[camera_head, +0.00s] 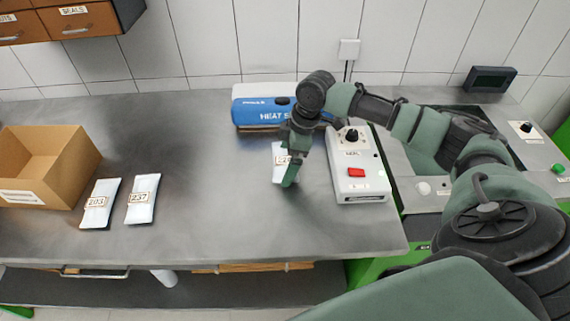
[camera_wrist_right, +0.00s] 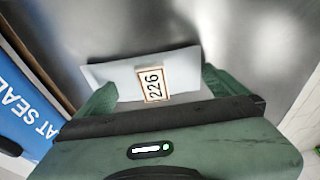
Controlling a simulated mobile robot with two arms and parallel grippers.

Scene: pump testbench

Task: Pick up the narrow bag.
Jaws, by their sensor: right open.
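A white bag with a label reading 226 (camera_wrist_right: 120,76) lies on the bench by the heat sealer. In the head view this bag (camera_head: 277,176) is partly hidden by my right gripper. My right gripper (camera_head: 289,178) points down over the bag. In the wrist view the right gripper (camera_wrist_right: 155,88) is open, with one green finger at each side of the bag. I cannot tell whether the fingers touch it. Two more white bags, one labelled 203 (camera_head: 99,215) and one labelled 257 (camera_head: 143,190), lie at the left. My left gripper is not in view.
A blue heat sealer (camera_head: 258,112) stands behind the right gripper. A white control box (camera_head: 362,187) with a red switch is just right of it. An open cardboard box (camera_head: 75,160) stands at the left. The bench's middle (camera_head: 205,150) is clear.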

